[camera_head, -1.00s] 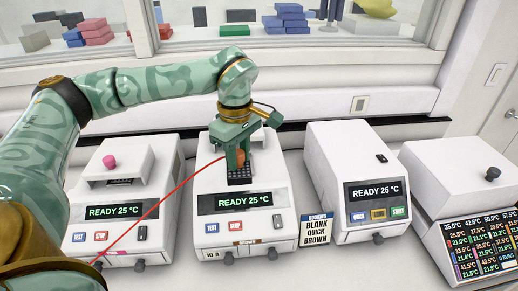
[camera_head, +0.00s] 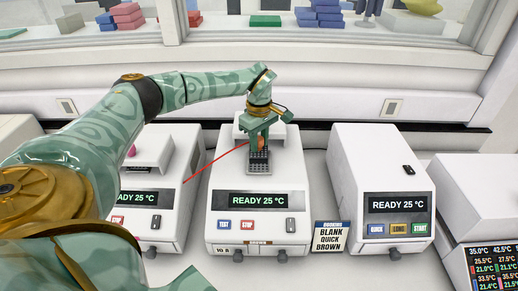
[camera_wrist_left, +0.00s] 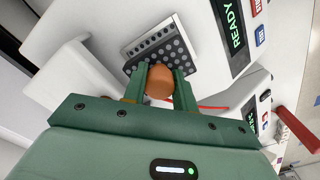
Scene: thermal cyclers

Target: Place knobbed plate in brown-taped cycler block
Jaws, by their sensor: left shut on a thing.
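My left gripper (camera_head: 259,143) is shut on the orange knob (camera_wrist_left: 160,82) of a dark plate. The plate (camera_head: 258,161) is over the block area of the middle white cycler (camera_head: 217,203), which has a small brown tape (camera_head: 258,243) on its lower front. In the left wrist view my left gripper (camera_wrist_left: 160,88) has a finger on each side of the knob. The dotted dark plate (camera_wrist_left: 177,52) is beyond it, with a silver edge of the block (camera_wrist_left: 150,40) showing past the plate. Whether the plate is seated or just above the block I cannot tell. My right gripper is not in view.
A cycler with a pink knob (camera_head: 131,151) stands left, partly behind my arm. A closed cycler (camera_head: 375,160) and another white machine (camera_head: 478,195) stand right. A sign (camera_head: 330,237) reads BLANK QUICK BROWN. A thin red line (camera_head: 215,164) runs from near my gripper.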

